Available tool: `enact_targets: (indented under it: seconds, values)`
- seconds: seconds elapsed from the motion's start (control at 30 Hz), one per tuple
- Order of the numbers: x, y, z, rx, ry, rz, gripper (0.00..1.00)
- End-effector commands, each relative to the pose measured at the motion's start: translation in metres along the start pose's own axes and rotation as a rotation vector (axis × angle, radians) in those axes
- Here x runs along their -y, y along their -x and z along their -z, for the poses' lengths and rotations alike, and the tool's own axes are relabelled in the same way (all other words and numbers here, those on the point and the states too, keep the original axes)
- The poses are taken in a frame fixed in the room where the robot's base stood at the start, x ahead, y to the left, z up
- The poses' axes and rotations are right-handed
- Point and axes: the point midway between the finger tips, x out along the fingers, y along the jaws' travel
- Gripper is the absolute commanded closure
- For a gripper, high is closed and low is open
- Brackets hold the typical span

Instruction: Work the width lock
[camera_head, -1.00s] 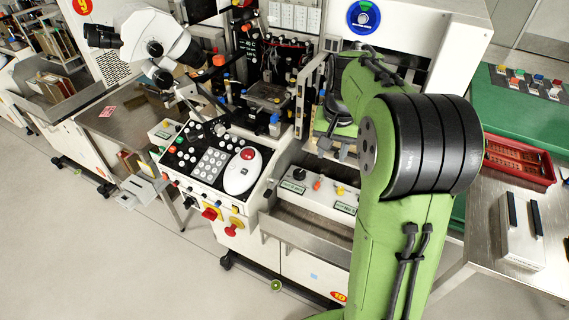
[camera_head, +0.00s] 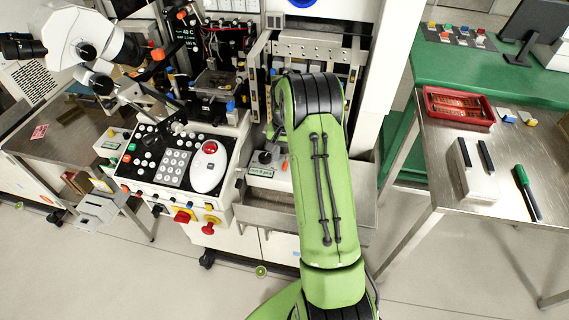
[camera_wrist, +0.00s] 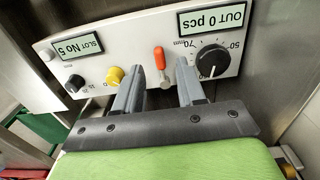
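A light grey control panel (camera_wrist: 115,60) fills the upper wrist view, upside down. A small red-orange lever (camera_wrist: 159,57) stands on it between a yellow knob (camera_wrist: 114,75) and a black dial (camera_wrist: 212,61) with a millimetre scale. No label reading width lock shows. My gripper (camera_wrist: 162,68) is open; its two grey fingers point at the panel with the lever in the gap between them. I see no clear contact. In the head view the lever (camera_head: 285,165) shows just left of my green arm, which hides my gripper and part of the panel.
Displays reading OUT 0 pcs (camera_wrist: 214,17) and SLOT No 5 (camera_wrist: 77,52) flank the lever. A keypad console with a white mouse-like device (camera_head: 209,170) is left of my arm. A steel table with a red tray (camera_head: 458,108) stands right. Metal machine frames stand close behind my arm.

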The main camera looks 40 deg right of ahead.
Motion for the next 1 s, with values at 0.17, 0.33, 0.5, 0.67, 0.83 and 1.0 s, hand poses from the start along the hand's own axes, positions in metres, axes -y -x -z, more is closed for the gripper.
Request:
enact_targets:
  seconds: [0.17, 0.33, 0.5, 0.67, 0.83, 1.0]
  values:
    - [0.0, -0.028, 0.0, 0.001, 0.001, 0.0, 0.61]
    - [0.0, -0.032, 0.0, 0.0, 0.001, 0.0, 0.61]
    - [0.0, -0.031, 0.0, -0.001, 0.001, 0.0, 0.65]
    - [0.0, -0.031, 0.0, -0.001, 0.001, 0.0, 0.9]
    - [0.0, -0.03, 0.0, -0.001, 0.001, 0.0, 1.0]
    - [0.0, -0.03, 0.0, -0.001, 0.008, 0.0, 1.0]
